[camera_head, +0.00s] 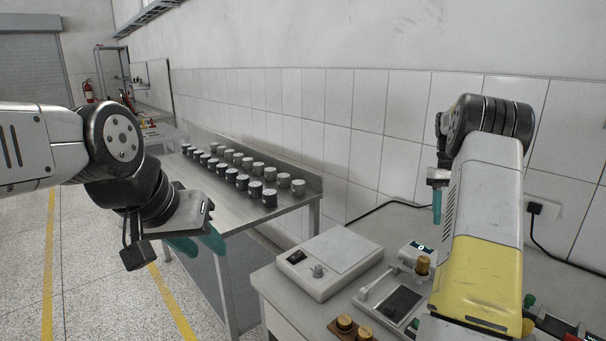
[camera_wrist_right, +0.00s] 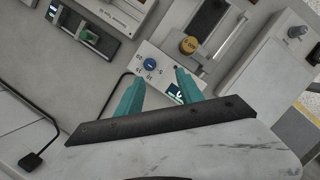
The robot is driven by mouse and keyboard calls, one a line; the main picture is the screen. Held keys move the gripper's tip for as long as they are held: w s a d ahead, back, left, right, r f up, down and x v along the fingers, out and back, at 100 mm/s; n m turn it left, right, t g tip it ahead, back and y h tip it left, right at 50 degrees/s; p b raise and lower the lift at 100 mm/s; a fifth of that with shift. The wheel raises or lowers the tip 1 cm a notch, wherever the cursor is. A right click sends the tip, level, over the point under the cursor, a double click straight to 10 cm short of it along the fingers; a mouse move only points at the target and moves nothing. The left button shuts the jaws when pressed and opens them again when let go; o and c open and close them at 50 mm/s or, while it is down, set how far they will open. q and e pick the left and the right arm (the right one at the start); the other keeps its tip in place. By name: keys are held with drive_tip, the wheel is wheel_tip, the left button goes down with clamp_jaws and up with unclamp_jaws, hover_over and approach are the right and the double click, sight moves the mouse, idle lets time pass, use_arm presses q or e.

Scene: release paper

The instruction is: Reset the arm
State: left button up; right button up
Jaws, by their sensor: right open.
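My left gripper (camera_head: 205,247) hangs at the left of the head view, with its two teal fingers apart and nothing seen between them. It is over the floor, in front of the metal table. My right arm (camera_head: 482,220) reaches over the work bench at the right. One teal finger of my right gripper (camera_head: 437,207) shows above the bench in that view.
A metal table (camera_head: 235,207) bears rows of dark and grey jars (camera_head: 242,182). The bench holds a white scale-like device (camera_head: 330,258), a device with a dark plate (camera_head: 398,303) and brass weights (camera_head: 345,323). A tiled wall (camera_head: 350,130) stands behind. The floor at left is clear.

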drive_tip(key=s+a+r+t, duration=0.35)
drive_tip(key=a+r, duration=0.25)
drive_tip(key=a, duration=0.2)
drive_tip(key=s+a+r+t, duration=0.2)
drive_tip(key=s+a+r, duration=0.3)
drive_tip(key=a+r, duration=0.25)
drive_tip(key=s+a+f+n+t+y, duration=0.1)
drive_tip(key=s+a+t, duration=0.3)
drive_tip(key=s+a, duration=0.9)
drive_tip(key=s+f+y, duration=0.1)
drive_tip(key=s, duration=0.3)
drive_tip(key=shift+a+f, duration=0.3)
drive_tip(key=shift+f, duration=0.1)
